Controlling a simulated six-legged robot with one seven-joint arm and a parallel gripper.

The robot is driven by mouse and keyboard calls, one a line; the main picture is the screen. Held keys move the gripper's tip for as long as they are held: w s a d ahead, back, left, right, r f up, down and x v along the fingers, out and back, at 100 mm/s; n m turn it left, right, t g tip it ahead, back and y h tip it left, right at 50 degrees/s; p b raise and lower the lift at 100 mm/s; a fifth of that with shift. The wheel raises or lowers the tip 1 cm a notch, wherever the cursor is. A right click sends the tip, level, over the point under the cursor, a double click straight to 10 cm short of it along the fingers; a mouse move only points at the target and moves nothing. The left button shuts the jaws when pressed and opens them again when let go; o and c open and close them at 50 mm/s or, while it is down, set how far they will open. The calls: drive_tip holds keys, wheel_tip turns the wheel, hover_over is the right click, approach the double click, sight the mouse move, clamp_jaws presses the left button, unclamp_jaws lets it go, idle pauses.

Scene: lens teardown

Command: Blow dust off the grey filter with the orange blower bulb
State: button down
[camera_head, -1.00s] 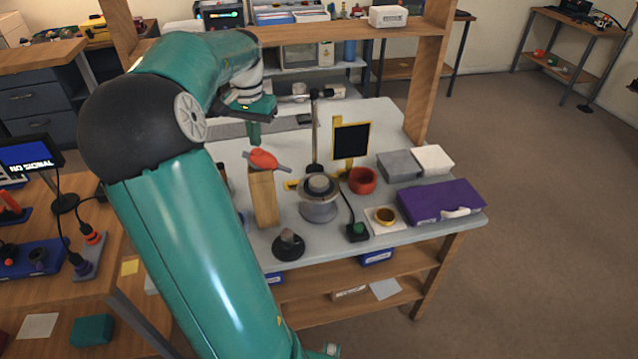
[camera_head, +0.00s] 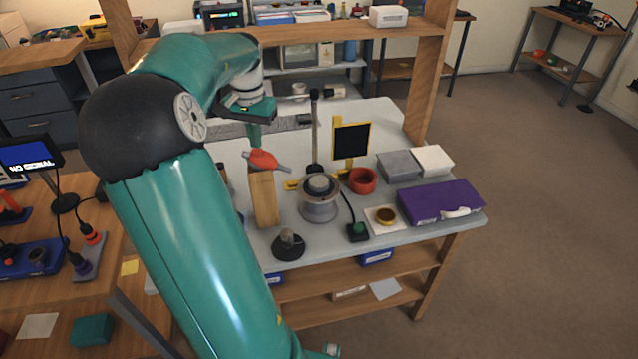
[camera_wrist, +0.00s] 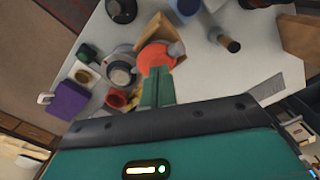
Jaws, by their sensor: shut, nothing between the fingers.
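The orange blower bulb (camera_head: 262,159) with its grey nozzle lies on top of an upright wooden block (camera_head: 264,197). It also shows in the wrist view (camera_wrist: 156,56), just beyond my fingertips. My gripper (camera_head: 254,143) points down right above the bulb; its green fingers (camera_wrist: 159,72) are shut with nothing between them. I cannot tell whether the tips touch the bulb. A grey round piece (camera_head: 319,184) sits on a grey spool-like stand (camera_head: 319,209) right of the block. A gold-rimmed round piece (camera_head: 386,215) lies on a white pad. Which one is the grey filter is unclear.
Near the stand are a red ring-shaped cup (camera_head: 362,180), a black panel on a yellow post (camera_head: 351,140) and a green button box (camera_head: 358,231). A purple case (camera_head: 440,202) lies at the right. A dark round base (camera_head: 288,245) stands near the front edge.

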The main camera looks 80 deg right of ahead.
drive_tip(key=shift+f, duration=1.2)
drive_tip(key=shift+r, duration=1.55)
